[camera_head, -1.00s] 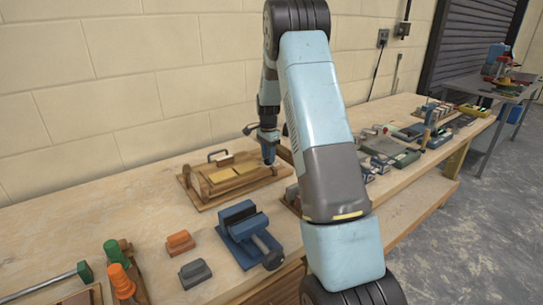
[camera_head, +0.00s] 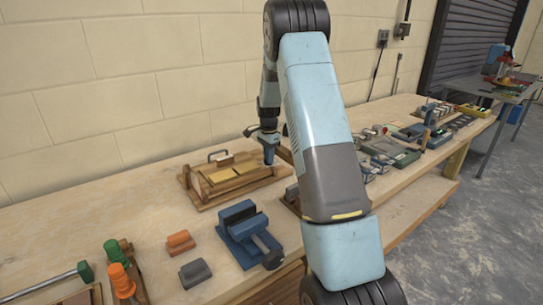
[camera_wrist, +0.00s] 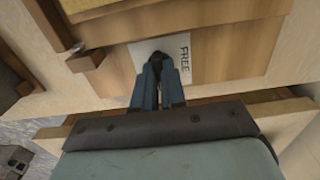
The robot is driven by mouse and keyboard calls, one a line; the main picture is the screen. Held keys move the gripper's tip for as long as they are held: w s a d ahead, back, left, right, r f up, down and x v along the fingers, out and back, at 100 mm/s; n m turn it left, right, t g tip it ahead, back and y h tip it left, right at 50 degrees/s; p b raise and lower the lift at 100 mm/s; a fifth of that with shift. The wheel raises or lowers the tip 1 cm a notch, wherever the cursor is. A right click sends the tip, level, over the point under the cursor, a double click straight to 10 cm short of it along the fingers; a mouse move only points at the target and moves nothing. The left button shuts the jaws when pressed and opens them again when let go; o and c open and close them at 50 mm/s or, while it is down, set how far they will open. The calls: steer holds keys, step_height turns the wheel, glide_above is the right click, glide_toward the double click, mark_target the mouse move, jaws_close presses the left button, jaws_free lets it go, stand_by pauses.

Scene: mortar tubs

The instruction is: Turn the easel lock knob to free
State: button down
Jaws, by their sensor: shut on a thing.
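The wooden easel (camera_head: 222,196) lies on the bench, with yellowish panels and a dark handle at its back. My gripper (camera_head: 269,159) points down at its right end. In the wrist view, the blue fingers of my gripper (camera_wrist: 158,72) are close together over a white label (camera_wrist: 146,50) on the wood. The label reads FREE, sideways, just right of the fingertips. The lock knob is hidden between and under the fingers, which are shut on it. Its turn angle cannot be seen.
A blue vise (camera_head: 243,229) stands in front of the easel. An orange block (camera_head: 180,242) and a grey block (camera_head: 195,272) lie to its left. Several tools and tubs (camera_head: 395,150) fill the bench to the right. A block wall (camera_head: 120,90) stands behind.

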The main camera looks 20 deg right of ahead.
steer(key=shift+w+d+r, duration=0.1)
steer(key=shift+w+d, duration=0.05)
steer(key=shift+d, duration=0.2)
steer(key=shift+a, duration=0.3)
steer(key=shift+w+a+n, duration=0.1)
steer(key=shift+a+n, duration=0.15)
steer(key=shift+n, duration=0.65)
steer(key=n, duration=0.4)
steer(key=shift+a, duration=0.1)
steer(key=n, duration=1)
steer(key=shift+n, duration=1.1)
steer(key=shift+s+f, duration=0.2)
steer(key=shift+s, duration=0.05)
